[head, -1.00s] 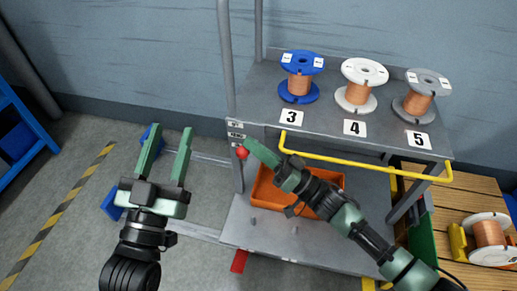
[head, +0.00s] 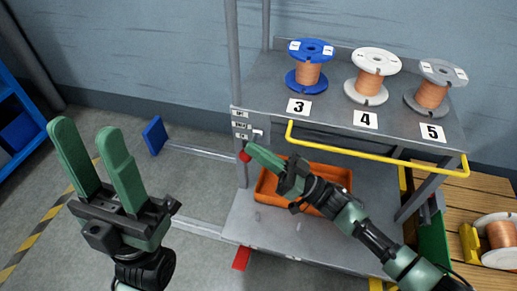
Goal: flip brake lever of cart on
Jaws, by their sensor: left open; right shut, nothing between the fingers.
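The brake lever's red knob (head: 244,156) shows at the left front post of the grey cart (head: 290,231), just below a column of small labels (head: 240,125). The lever's shaft is mostly hidden. My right gripper (head: 253,151) is shut and empty. Its tip is right beside the red knob and seems to touch it; I cannot tell for sure. My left gripper (head: 92,138) is open and empty, raised over the floor left of the cart, well apart from the lever.
Spools stand on the top shelf: blue (head: 309,74), white (head: 371,80) and grey (head: 434,90). A yellow rail (head: 375,158) runs along the front. An orange bin (head: 335,176) sits on the lower shelf. A wooden pallet (head: 480,195) is at right.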

